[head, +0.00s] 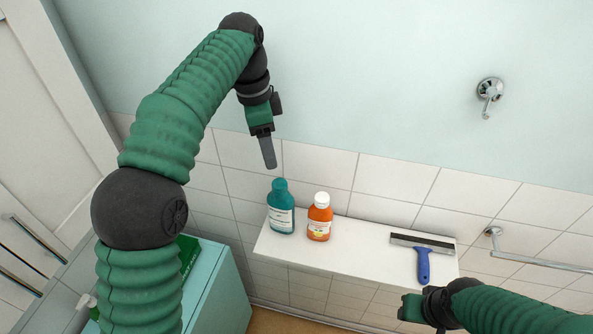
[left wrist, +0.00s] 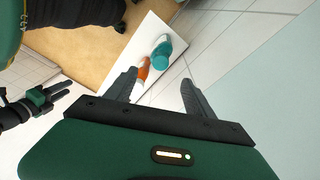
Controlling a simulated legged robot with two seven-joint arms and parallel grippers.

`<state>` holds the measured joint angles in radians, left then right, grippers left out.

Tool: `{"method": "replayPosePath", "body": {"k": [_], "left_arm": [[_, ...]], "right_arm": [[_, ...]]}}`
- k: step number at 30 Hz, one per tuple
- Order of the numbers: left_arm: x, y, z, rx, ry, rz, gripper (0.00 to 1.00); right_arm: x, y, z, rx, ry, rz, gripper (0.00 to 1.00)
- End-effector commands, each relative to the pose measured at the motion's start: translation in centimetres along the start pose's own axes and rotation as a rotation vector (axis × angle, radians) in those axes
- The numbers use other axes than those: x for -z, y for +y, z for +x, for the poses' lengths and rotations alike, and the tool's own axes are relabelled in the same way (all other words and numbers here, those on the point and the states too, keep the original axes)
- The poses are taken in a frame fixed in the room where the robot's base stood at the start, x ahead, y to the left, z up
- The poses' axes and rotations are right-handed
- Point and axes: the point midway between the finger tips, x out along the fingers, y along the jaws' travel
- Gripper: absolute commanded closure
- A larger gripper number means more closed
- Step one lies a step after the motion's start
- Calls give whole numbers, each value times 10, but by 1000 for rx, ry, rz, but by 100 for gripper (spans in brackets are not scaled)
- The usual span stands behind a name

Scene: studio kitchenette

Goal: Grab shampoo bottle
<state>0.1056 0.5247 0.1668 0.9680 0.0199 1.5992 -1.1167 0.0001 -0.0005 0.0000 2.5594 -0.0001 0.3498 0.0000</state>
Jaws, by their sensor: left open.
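A teal bottle (head: 281,208) with a teal cap and pale label stands upright on a white shelf (head: 345,257). An orange bottle (head: 319,220) with a white cap stands just to its right. I cannot tell from the labels which is shampoo. My left gripper (head: 269,165) is above and behind the teal bottle, pointing down, apart from both. In the left wrist view its fingers (left wrist: 158,92) are spread and empty, with the teal bottle (left wrist: 161,52) and orange bottle (left wrist: 143,68) beyond them. My right gripper (head: 410,308) is low at the shelf's right front; its jaw gap is unclear.
A squeegee with a blue handle (head: 423,265) lies at the shelf's right end. A tiled wall backs the shelf. A metal hook (head: 488,91) and a towel bar (head: 540,262) are on the wall at right. A teal cabinet (head: 222,290) stands at left.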

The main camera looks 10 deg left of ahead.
Motion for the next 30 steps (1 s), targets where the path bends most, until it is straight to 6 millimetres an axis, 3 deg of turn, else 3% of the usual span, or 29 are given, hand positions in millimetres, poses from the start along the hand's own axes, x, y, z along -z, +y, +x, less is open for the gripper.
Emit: {"method": "replayPosePath", "body": {"k": [1,4,8,15,21,27,30], "left_arm": [[2,-2,-22,-6,2,27,38],[2,-1,-24,-14,3,58,38],[1,0,5,-17,2,60,38],[1,0,65,-16,2,58,38],[2,0,91,-13,3,58,38],[-1,-3,120,-17,1,58,38],[-1,-3,137,-13,3,58,38]], "right_arm": [[3,0,-16,0,-1,0,59],[3,0,-15,0,-2,0,59],[1,0,-8,0,-2,0,59],[2,0,-13,0,-2,0,59],[4,0,-19,0,-1,0,59],[10,0,-43,0,-1,0,59],[10,0,-44,0,-1,0,59]]}}
